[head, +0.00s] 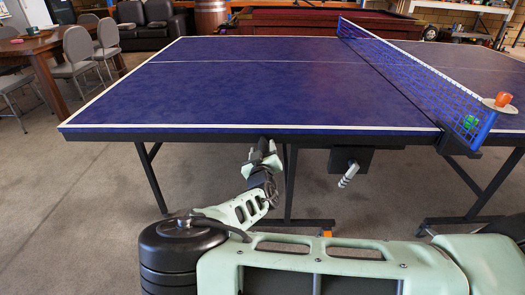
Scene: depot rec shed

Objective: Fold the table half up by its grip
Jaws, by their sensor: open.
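The near table half (250,85) is a flat blue top with white edge lines, lying level on a black frame. A black box (338,160) sits under its near edge, and a pale grey, ribbed handle-like piece (348,174) hangs from it; this looks like the grip, but I cannot be sure. My gripper (263,146) is open at the near edge, left of that piece and apart from it. Its fingertips are small and partly lost against the dark edge, so I cannot tell whether they touch the table.
Black legs (150,175) stand below. Grey chairs (78,55) and a brown table (38,45) are left. Floor at left is clear.

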